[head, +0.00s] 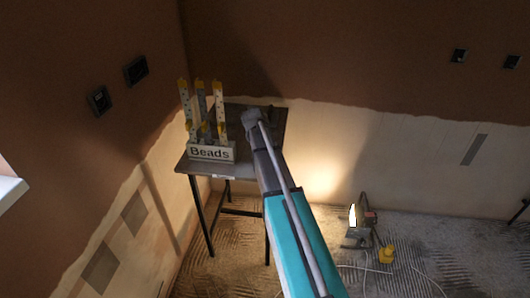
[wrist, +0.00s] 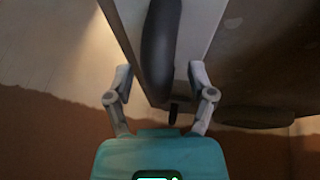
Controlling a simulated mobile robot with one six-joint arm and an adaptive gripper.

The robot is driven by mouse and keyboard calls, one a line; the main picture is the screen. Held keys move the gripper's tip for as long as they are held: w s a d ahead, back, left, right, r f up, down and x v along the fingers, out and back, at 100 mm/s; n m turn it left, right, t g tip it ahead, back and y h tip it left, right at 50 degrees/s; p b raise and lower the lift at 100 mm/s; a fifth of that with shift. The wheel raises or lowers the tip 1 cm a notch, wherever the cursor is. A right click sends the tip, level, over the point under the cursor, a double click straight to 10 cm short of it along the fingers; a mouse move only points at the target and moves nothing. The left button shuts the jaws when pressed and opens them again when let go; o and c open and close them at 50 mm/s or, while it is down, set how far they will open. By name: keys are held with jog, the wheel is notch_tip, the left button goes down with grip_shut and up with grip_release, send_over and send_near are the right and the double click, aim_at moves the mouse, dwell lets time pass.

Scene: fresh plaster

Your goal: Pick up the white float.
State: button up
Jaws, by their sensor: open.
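In the wrist view, a long pale board, which looks like the white float (wrist: 205,22), runs down from the top edge. Its dark rounded handle (wrist: 160,45) lies along it. My gripper (wrist: 160,70) is open, with one finger to each side of the handle's lower end in the picture. I see no finger closed on the handle, and cannot tell how far below the fingers it is. In the head view my arm reaches over the small table, and I cannot make out the float there.
The dark-topped table (head: 190,168) stands near the room corner. A box marked Beads (head: 212,152), holding upright pale strips with yellow ends, stands on its left part. A lit work lamp (head: 356,228) and a yellow connector (head: 386,254) with cable are on the floor at right.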

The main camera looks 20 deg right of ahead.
grip_shut()
jog(key=shift+r, duration=0.1)
dwell(0.4)
notch_tip(320, 180, up, 3)
jog(key=p, duration=0.3)
jog(key=s+a+r+p, duration=0.1)
jog(key=s+r+p, duration=0.8)
jog(key=s, duration=0.5)
jog(key=shift+a+r+p, duration=0.2)
jog(key=shift+r+p, duration=0.2)
jog(key=shift+p, duration=0.1)
